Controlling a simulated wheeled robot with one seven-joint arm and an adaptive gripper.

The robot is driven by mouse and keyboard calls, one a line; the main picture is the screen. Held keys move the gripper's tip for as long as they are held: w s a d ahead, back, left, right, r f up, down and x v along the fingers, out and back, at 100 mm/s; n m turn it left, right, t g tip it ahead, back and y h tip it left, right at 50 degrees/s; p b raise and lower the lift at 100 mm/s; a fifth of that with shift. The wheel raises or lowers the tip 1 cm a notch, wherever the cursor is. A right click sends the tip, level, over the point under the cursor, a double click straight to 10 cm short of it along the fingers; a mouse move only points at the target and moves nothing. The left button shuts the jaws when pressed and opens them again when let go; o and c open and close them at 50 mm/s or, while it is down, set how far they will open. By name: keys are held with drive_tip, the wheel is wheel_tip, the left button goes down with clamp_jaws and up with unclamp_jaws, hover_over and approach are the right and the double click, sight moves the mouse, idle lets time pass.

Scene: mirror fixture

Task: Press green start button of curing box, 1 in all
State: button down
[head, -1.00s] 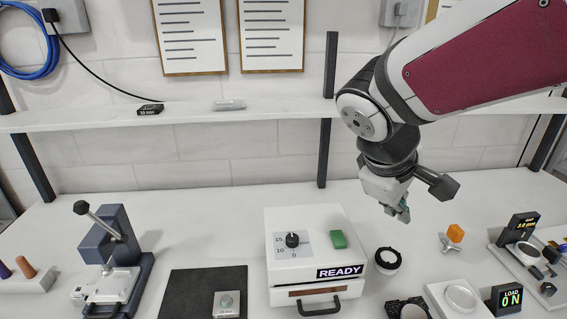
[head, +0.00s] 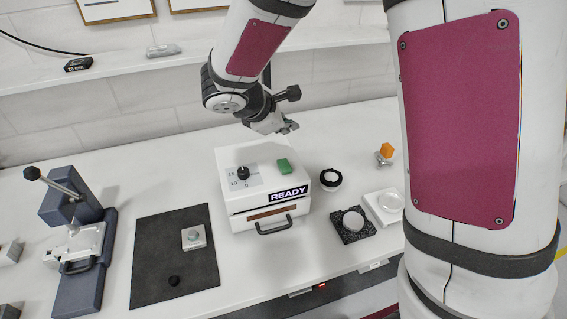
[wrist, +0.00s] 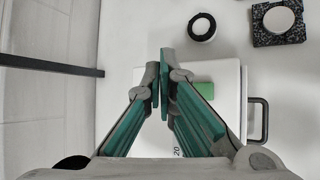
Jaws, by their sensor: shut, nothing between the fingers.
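The white curing box (head: 236,203) stands on the bench with a black dial (head: 243,172), a front handle and a sign reading READY. Its green start button (head: 284,166) is on the top, right of the dial. My gripper (head: 291,127) is above and behind the box's right rear side, apart from the button. In the wrist view my gripper (wrist: 164,72) is shut and empty. The green button (wrist: 204,97) shows there just right of the fingertips, partly hidden by a finger.
A black-and-white ring (head: 330,180) and a round disc on a speckled block (head: 352,226) stand right of the box. A dark mat (head: 165,250) with a small block lies left, beside a blue press (head: 75,235). A shelf (head: 110,77) runs along the wall behind.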

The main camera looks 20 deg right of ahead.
drive_tip(key=b, duration=0.4)
hover_over(286, 166)
wheel_tip(286, 166, down, 8)
drive_tip(key=shift+w+f, duration=0.1)
drive_tip(key=shift+f+b, duration=0.3)
drive_tip(key=shift+b, duration=0.15)
idle(1.0)
drive_tip(key=shift+f+b, duration=0.35)
drive_tip(key=shift+f, duration=0.05)
drive_tip(key=shift+f+b, duration=0.45)
drive_tip(key=shift+f, duration=0.05)
idle(1.0)
drive_tip(key=shift+r, duration=0.1)
drive_tip(key=shift+r+p, duration=0.55)
drive_tip(key=shift+r, duration=0.3)
